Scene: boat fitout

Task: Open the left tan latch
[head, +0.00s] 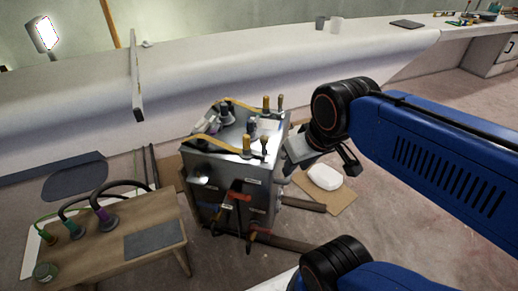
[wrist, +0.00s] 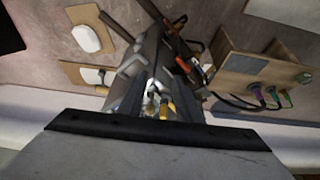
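A grey metal box (head: 232,172) stands at the middle of the head view. Its top carries several upright fittings, some with tan or yellow-brown caps, such as one at the back (head: 266,103) and one at the front (head: 246,144). Two yellow-tan strips also run along the top. I cannot tell which piece is the left tan latch. My gripper (head: 322,160) is just right of the box, its fingers apart, with nothing seen between them. In the wrist view, tan-yellow fittings (wrist: 163,107) show close beyond the gripper, partly hidden by it.
A low wooden bench (head: 105,235) with cables, coloured plugs and a grey pad stands left of the box. A white block (head: 325,176) lies on a brown sheet (head: 332,195) to the right. A red-orange handle (head: 240,196) sticks out from the box front. Floor is clear at right.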

